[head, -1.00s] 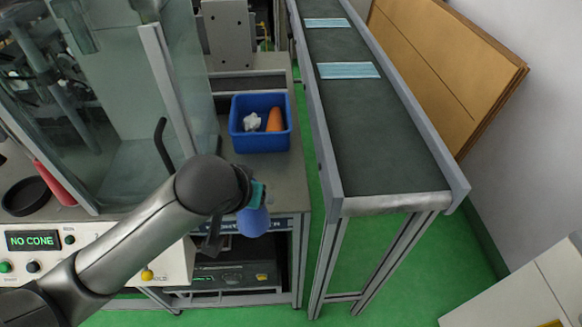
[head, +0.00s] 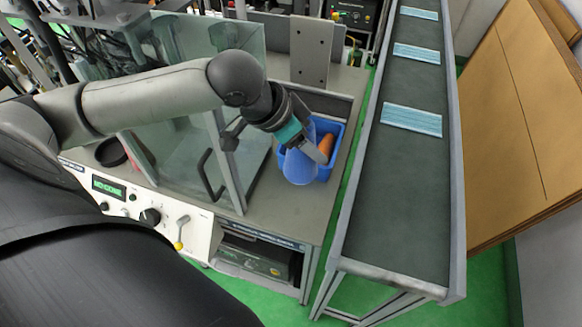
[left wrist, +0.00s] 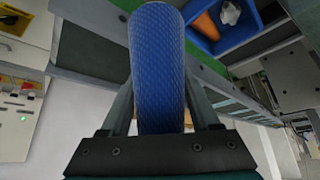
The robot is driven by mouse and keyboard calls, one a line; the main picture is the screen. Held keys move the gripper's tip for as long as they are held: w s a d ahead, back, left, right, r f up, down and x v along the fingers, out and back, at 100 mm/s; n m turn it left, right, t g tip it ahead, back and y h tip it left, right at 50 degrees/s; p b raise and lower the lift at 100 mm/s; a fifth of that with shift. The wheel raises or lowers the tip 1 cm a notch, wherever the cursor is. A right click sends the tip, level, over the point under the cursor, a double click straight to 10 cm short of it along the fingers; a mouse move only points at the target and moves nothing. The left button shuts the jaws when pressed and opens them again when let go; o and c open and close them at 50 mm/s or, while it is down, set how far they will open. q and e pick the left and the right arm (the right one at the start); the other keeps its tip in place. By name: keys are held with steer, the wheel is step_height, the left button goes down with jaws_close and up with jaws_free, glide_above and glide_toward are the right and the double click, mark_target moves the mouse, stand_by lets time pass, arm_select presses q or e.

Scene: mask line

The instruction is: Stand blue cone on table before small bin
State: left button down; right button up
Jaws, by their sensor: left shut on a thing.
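My left gripper (head: 312,146) is shut on the blue cone (head: 299,167) and holds it up in front of the small blue bin (head: 336,134) in the head view. The cone covers part of the bin. In the left wrist view the blue cone (left wrist: 158,70) fills the space between the two fingers of the gripper (left wrist: 160,112). The bin (left wrist: 256,18) shows at the top of that view, with an orange cone (left wrist: 207,25) and a white crumpled thing (left wrist: 230,13) in it. The table (head: 285,212) lies below the cone. My right gripper is not in view.
A conveyor (head: 400,195) with several blue masks (head: 411,119) runs along the right of the table. A glass guard with a door (head: 225,160) stands at the left. The table's front right is bare.

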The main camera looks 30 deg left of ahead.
arm_select(q)
steer(key=shift+r, duration=0.1)
step_height(320, 180, down, 20)
steer(key=b, duration=0.3)
steer(key=shift+r, duration=0.15)
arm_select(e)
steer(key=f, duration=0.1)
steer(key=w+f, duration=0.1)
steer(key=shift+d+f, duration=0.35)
arm_select(q)
steer(key=shift+c, duration=0.6)
jaws_free()
steer(key=p+v, duration=0.2)
steer(key=v, duration=1)
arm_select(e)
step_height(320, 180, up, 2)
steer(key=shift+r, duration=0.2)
